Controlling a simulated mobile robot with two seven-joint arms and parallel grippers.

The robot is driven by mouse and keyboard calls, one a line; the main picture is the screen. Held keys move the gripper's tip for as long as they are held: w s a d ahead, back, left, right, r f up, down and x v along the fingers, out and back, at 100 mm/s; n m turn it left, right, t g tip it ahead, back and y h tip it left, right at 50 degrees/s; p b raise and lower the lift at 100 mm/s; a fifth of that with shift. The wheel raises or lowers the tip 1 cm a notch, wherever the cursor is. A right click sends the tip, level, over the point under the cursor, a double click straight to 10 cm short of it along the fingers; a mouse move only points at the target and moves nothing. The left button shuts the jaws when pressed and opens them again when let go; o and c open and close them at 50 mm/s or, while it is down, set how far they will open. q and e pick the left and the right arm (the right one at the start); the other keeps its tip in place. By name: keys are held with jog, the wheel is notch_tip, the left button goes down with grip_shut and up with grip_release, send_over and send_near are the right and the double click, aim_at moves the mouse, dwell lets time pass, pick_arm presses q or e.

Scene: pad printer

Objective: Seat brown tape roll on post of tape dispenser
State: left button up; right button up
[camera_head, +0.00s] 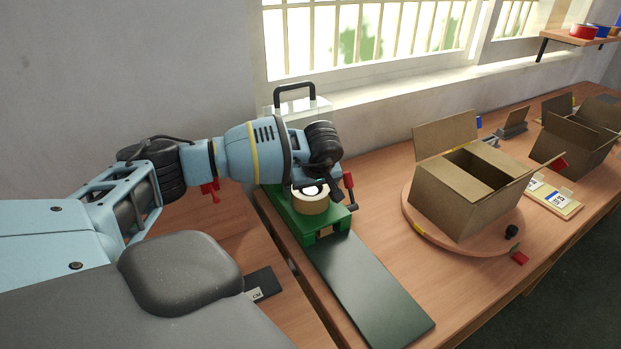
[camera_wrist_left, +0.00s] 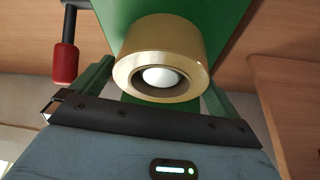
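The tan-brown tape roll (camera_head: 311,202) is on the green tape dispenser (camera_head: 287,214), below my left gripper. In the left wrist view the roll (camera_wrist_left: 133,47) has a white, round-topped post (camera_wrist_left: 161,77) showing inside its hole, so the roll is around the post. Whether it sits fully down cannot be seen. My left gripper (camera_head: 318,187) is just above the roll. Its fingers appear spread to either side of the roll, apart from it. The gripper and wrist hide part of the dispenser's back. My right gripper is in neither view.
A red-handled lever (camera_head: 348,181) stands close beside the gripper. A dark green plate (camera_head: 370,290) lies in front of the dispenser. An open cardboard box (camera_head: 455,195) stands on a round turntable (camera_head: 411,213) to the right. A clear machine with a black handle (camera_head: 294,88) is behind.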

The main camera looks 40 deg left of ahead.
pick_arm(q)
jog(key=v, duration=0.8)
jog(key=shift+f, duration=0.1)
dwell(0.7)
